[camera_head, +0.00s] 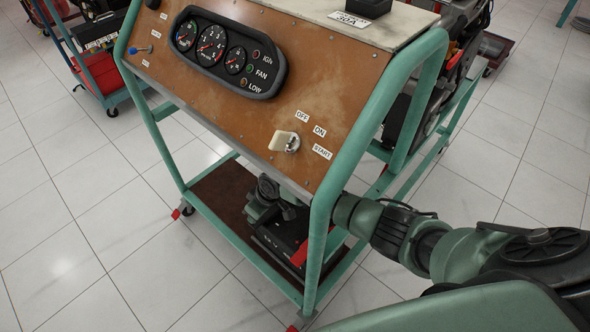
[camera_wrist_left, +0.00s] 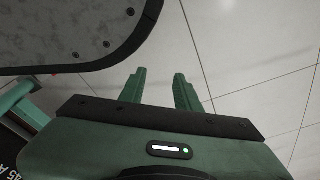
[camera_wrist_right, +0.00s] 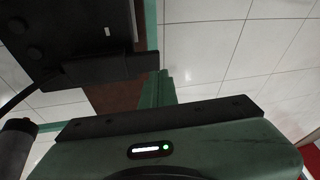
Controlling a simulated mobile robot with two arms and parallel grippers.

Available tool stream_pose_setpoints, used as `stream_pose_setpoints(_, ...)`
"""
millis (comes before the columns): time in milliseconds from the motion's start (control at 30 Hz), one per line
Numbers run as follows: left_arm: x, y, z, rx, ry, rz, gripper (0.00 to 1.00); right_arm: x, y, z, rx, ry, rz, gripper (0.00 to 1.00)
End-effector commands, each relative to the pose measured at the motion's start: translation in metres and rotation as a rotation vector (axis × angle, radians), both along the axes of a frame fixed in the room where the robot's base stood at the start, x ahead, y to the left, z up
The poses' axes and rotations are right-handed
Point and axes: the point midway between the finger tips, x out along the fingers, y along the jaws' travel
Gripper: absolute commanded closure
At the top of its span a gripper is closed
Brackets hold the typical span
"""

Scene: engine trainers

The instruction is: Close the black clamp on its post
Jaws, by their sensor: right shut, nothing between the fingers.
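The battery (camera_head: 279,238) is a black box on the lower shelf of the trainer; in the right wrist view a large black body (camera_wrist_right: 60,35) fills the upper left. A flat black piece (camera_wrist_right: 112,68) juts from it towards my right fingertips and looks like the black clamp. I cannot tell whether it is closed, and its post is hidden. My right gripper (camera_wrist_right: 160,82) is shut and empty, its fingertips beside the end of that piece; contact is unclear. In the head view my right arm reaches behind the frame's front leg. My left gripper (camera_wrist_left: 158,86) is open and empty over the floor.
The green tube frame (camera_head: 322,230) stands around the battery shelf (camera_head: 222,192). The brown panel (camera_head: 250,110) with gauges and a key switch (camera_head: 285,141) overhangs it. A red part (camera_head: 300,254) shows by the battery.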

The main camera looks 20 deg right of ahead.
Motion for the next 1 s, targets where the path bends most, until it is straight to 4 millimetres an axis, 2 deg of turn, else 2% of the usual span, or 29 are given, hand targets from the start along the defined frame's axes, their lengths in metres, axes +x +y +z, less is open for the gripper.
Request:
stream_pose_setpoints(100,0.006,0.000,0.005,0.001,-0.005,0.001,0.67,-0.003,0.014,-0.013,0.002,0.002,0.000,1.00)
stream_pose_setpoints(400,0.019,-0.002,0.020,-0.001,-0.015,0.004,0.67,-0.005,0.022,-0.033,0.001,0.002,0.000,1.00)
stream_pose_setpoints(1000,0.024,-0.002,0.026,0.000,-0.019,0.005,0.67,-0.010,0.024,-0.044,-0.001,0.009,0.002,1.00)
